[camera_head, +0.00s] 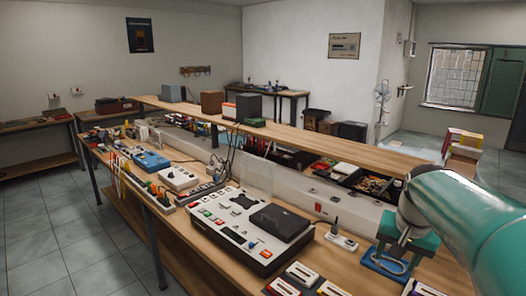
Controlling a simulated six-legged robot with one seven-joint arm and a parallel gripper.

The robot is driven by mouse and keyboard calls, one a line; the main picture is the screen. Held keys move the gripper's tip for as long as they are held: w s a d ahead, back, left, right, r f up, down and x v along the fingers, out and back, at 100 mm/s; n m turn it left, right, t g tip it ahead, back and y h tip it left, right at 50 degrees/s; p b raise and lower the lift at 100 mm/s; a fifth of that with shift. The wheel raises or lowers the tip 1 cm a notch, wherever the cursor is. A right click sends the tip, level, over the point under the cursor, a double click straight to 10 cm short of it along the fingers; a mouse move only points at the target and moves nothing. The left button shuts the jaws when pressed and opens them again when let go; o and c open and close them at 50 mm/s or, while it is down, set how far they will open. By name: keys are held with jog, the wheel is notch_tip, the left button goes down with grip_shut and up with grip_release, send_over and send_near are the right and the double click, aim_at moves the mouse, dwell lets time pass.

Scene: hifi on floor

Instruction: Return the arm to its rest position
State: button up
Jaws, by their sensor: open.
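My teal arm (465,225) reaches in from the right edge and ends in a grey joint over the workbench. My gripper (394,252) hangs below that joint, with its teal crossbar level and its fingers apart, pointing down. It is open, and I see nothing held between the fingers. A blue item (384,264) lies on the workbench right behind or below the fingers. I cannot tell whether they touch it.
The long workbench (190,232) carries a large grey console (232,226), tools and small devices. A raised shelf (300,138) runs along its back. Cassette-like items (300,275) lie near the front. Tiled floor (60,240) is clear at left.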

jog(key=s+a+f+n+t, duration=0.2)
jog(key=s+a+n, duration=0.5)
jog(key=s+a, duration=0.6)
jog(key=a+f, duration=0.1)
jog(key=a, duration=0.3)
jog(key=shift+s+a+f+t+y, duration=0.15)
jog(key=shift+s+a+t+y, duration=0.2)
jog(key=shift+a+t+y, duration=0.05)
